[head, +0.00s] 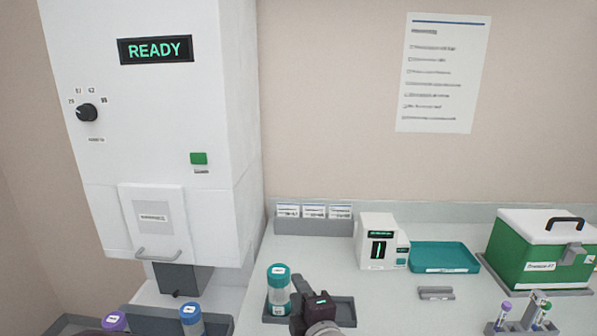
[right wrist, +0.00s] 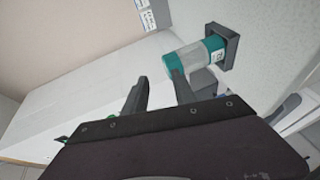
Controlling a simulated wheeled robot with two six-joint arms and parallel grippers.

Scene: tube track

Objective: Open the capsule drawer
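The tall white machine (head: 150,60) at the left has a front panel (head: 153,215) with a label and a metal bar handle (head: 158,254) along its lower edge. I take this panel for the capsule drawer; it looks shut. My right gripper (head: 305,290) is low in the middle of the head view, well right of the handle. In the right wrist view its fingers (right wrist: 160,76) stand apart with nothing between them. A clear capsule with teal ends (head: 278,290) stands upright just left of it; it also shows in the right wrist view (right wrist: 193,57), beyond one finger. My left gripper is not in view.
Capsules with purple (head: 114,322) and blue (head: 191,318) lids stand below the machine. A small white device (head: 377,225), a teal tray (head: 443,257), a green box (head: 530,262) and tubes (head: 503,314) occupy the right counter. A dark tray (head: 340,312) lies by my gripper.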

